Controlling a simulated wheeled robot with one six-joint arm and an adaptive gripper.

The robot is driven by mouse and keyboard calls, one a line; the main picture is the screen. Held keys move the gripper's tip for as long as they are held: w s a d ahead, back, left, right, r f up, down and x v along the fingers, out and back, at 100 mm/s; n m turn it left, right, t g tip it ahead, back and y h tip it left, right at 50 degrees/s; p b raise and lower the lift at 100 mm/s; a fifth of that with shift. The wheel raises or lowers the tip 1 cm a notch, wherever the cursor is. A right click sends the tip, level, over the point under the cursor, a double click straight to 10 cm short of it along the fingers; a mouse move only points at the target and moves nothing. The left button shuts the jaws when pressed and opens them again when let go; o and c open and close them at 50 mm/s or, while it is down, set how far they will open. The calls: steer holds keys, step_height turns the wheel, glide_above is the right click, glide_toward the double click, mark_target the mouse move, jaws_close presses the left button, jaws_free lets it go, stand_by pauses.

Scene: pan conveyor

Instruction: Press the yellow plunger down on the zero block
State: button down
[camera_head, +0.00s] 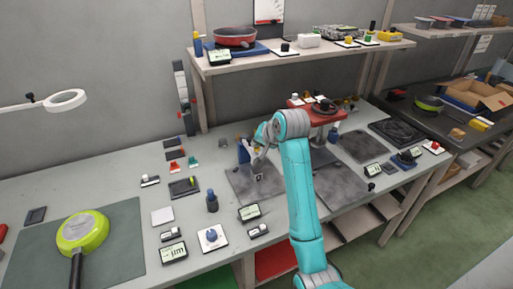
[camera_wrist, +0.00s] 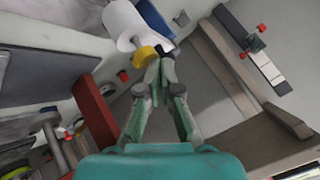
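My gripper (camera_wrist: 160,68) has its two fingers drawn together at the tips, with no object visible between them. Just beyond the tips in the wrist view is a round yellow part (camera_wrist: 143,56), which I take to be the plunger. It sits beside a white cylindrical body (camera_wrist: 122,20) and a dark blue part (camera_wrist: 155,20). The tips look very close to the yellow part; I cannot tell whether they touch it. In the head view my gripper (camera_head: 256,168) is over the grey mat, beside a blue upright part (camera_head: 243,152). The yellow part cannot be made out there.
A red stand (camera_head: 325,116) with a dark round item is behind my arm. A dark bottle (camera_head: 212,201), display boxes (camera_head: 249,212) and a green pan (camera_head: 83,231) are on the bench. A shelf (camera_head: 300,53) stands above the back. The right-hand grey mat (camera_head: 342,186) is mostly clear.

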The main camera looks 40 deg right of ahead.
steer(key=shift+r, duration=0.45)
steer(key=shift+r, duration=0.15)
steer(key=shift+r, duration=2.4)
